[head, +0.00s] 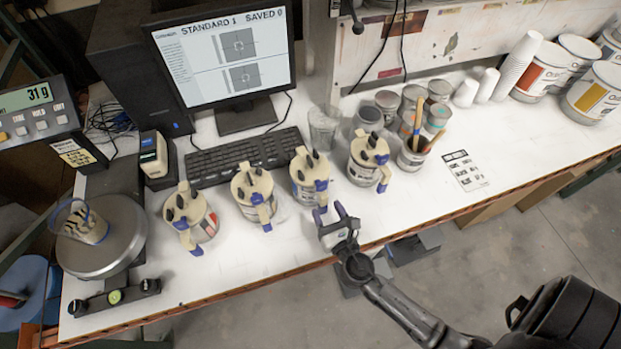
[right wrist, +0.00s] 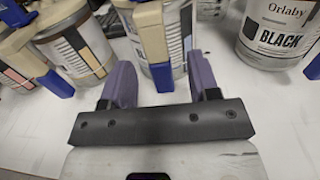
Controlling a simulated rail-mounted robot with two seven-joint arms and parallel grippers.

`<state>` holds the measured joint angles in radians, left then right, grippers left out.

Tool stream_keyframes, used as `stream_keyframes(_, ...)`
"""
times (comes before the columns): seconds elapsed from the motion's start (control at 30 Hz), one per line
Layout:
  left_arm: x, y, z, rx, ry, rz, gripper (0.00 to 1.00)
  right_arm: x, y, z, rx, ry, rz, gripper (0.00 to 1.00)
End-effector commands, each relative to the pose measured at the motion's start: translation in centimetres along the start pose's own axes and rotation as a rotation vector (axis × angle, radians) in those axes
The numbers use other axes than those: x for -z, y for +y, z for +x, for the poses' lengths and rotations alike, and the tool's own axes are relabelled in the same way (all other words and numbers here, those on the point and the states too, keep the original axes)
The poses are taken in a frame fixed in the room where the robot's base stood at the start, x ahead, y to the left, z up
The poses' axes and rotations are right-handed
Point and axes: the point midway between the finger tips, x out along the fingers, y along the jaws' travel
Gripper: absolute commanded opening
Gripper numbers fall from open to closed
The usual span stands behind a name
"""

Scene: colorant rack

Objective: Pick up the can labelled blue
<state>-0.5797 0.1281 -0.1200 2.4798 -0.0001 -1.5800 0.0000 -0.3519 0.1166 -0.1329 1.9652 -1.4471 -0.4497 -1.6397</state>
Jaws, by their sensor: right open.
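Several cream-lidded cans with blue-tipped spouts stand in a row on the white bench. The third can from the left (head: 306,190) is directly ahead of my right gripper (head: 330,212). In the right wrist view this can (right wrist: 183,40) has a label with a bluish patch; I cannot read its word. My right gripper (right wrist: 162,78) is open and empty, its purple fingers either side of the can's blue spout tip, short of the body. The can to its right (head: 362,174) reads BLACK in the right wrist view (right wrist: 270,52). My left gripper is not in view.
The other two pump cans (head: 203,226) (head: 246,208) stand close on the left. A keyboard (head: 240,156) lies behind the row. A brush pot (head: 410,158) and a printed card (head: 466,171) are to the right. A scale with a cup (head: 125,225) is at left.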

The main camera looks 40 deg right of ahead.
Motion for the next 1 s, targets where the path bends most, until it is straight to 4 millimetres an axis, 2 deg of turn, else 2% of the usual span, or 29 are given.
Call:
stream_keyframes(0.1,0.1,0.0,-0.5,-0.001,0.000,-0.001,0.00,-0.2,0.1,1.7,0.000,-0.001,0.000,0.55)
stream_keyframes(0.23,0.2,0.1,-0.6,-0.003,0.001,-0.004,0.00,-0.2,0.1,2.8,-0.001,-0.001,0.000,0.55)
stream_keyframes(0.57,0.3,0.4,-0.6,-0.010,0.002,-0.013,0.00,-0.1,0.1,3.1,-0.001,0.001,0.000,0.55)
stream_keyframes(1.0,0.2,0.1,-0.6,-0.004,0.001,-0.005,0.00,-0.1,0.1,3.1,0.000,0.000,0.001,0.13)
